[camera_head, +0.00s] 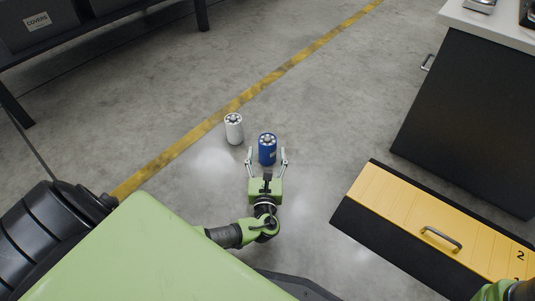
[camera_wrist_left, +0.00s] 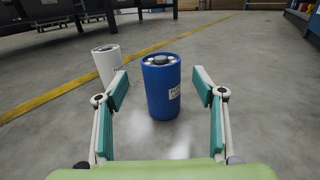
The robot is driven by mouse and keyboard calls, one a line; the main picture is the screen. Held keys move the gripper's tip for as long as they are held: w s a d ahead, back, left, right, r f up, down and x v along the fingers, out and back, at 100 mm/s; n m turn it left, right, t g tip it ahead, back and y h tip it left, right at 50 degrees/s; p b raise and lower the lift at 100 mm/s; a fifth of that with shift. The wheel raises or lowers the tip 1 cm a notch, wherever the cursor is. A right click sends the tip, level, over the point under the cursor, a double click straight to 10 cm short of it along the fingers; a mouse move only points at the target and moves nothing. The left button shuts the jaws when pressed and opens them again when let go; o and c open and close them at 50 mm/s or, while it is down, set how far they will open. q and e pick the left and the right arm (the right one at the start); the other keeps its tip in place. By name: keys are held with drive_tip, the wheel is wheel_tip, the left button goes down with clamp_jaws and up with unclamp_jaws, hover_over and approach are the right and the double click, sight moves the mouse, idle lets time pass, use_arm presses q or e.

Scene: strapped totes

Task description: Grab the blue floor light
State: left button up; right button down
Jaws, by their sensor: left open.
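The blue floor light (camera_head: 267,149) is a short upright cylinder on the grey concrete floor, with a pale top and a small label. It also stands near the centre of the left wrist view (camera_wrist_left: 162,90). My left gripper (camera_head: 267,158) is open, with one finger to each side of the blue light; in the wrist view its fingertips (camera_wrist_left: 160,88) show apart from the light's sides. A white floor light (camera_head: 233,128) stands just left of the blue one, and in the wrist view (camera_wrist_left: 107,64) it is partly behind the left finger. My right gripper is not visible.
A yellow-topped drawer unit (camera_head: 408,205) lies to the right, below a dark cabinet (camera_head: 466,110). A yellow floor line (camera_head: 290,65) runs diagonally behind the lights. A shelf with grey totes (camera_head: 35,27) stands at upper left. Floor around the lights is clear.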

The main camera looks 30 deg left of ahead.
sight(267, 139)
use_arm(q)
drive_tip(key=shift+w+a, duration=0.1)
drive_tip(key=shift+w, duration=0.15)
drive_tip(key=b+x, duration=0.4)
drive_tip(key=shift+w+r, duration=0.1)
drive_tip(key=shift+w+a+r, duration=0.15)
drive_tip(key=shift+w+a, duration=0.2)
drive_tip(key=shift+w, duration=0.15)
drive_tip(key=shift+r, duration=0.1)
clamp_jaws()
